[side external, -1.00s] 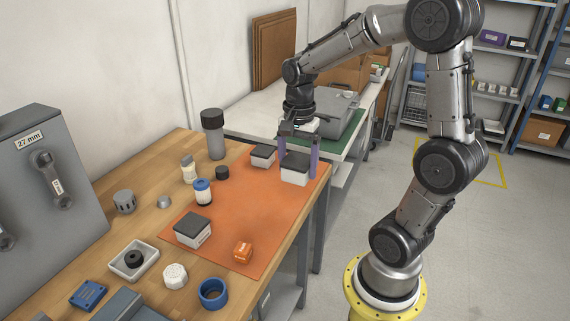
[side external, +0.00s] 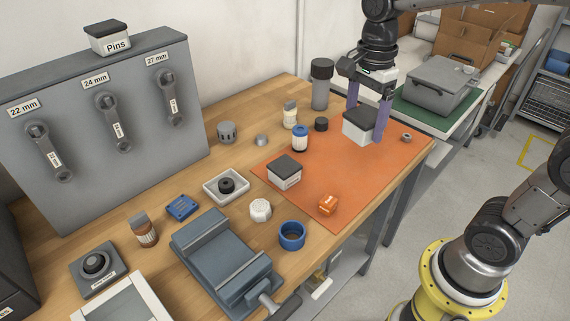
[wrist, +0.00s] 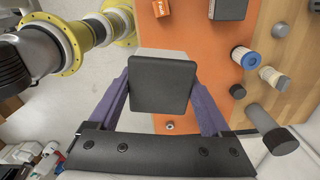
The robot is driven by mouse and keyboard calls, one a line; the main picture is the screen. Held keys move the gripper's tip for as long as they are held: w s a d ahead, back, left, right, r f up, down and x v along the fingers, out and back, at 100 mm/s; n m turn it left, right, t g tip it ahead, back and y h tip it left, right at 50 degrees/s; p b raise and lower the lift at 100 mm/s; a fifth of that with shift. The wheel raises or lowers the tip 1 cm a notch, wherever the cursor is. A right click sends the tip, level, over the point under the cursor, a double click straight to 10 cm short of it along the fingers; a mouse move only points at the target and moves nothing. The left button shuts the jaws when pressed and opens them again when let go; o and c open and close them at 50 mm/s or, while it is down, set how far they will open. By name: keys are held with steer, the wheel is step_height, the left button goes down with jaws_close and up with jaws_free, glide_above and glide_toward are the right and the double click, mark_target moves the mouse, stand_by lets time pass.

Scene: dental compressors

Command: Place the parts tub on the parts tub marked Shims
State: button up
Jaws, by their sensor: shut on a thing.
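My gripper (side external: 366,128) is shut on a light-bodied parts tub (side external: 356,127) with a dark lid, above the far end of the orange mat. The wrist view shows the held tub's square dark lid (wrist: 160,84) between the purple fingers. A second tub (side external: 284,173) with a dark lid stands on the mat's left side, apart from my gripper; its side label is too small to read. It shows at the top edge of the wrist view (wrist: 230,8). A tub marked Pins (side external: 107,37) sits on the grey cabinet. No Shims label is readable.
A blue-capped bottle (side external: 299,138), a dark knob (side external: 321,124) and a tall dark-capped cylinder (side external: 321,84) stand left of the held tub. An orange box (side external: 328,204) and a small nut (side external: 407,137) lie on the mat (side external: 375,180). The mat's middle is clear.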

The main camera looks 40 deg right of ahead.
steer(key=a, duration=0.1)
steer(key=a+n, duration=0.1)
steer(key=a, duration=0.1)
steer(key=w+a+n, duration=0.1)
steer(key=a, duration=0.1)
steer(key=shift+a+r, duration=0.1)
steer(key=shift+r, duration=0.25)
steer(key=shift+a+f, duration=0.1)
steer(key=shift+a, duration=0.15)
glide_toward(285, 165)
steer(key=shift+s+d+f, duration=0.1)
steer(key=shift+s+f, duration=0.45)
steer(key=shift+s, duration=0.15)
steer(key=shift+w+f, duration=0.55)
steer(key=shift+f, duration=0.1)
steer(key=shift+w+f, duration=0.15)
steer(key=shift+f, duration=1.55)
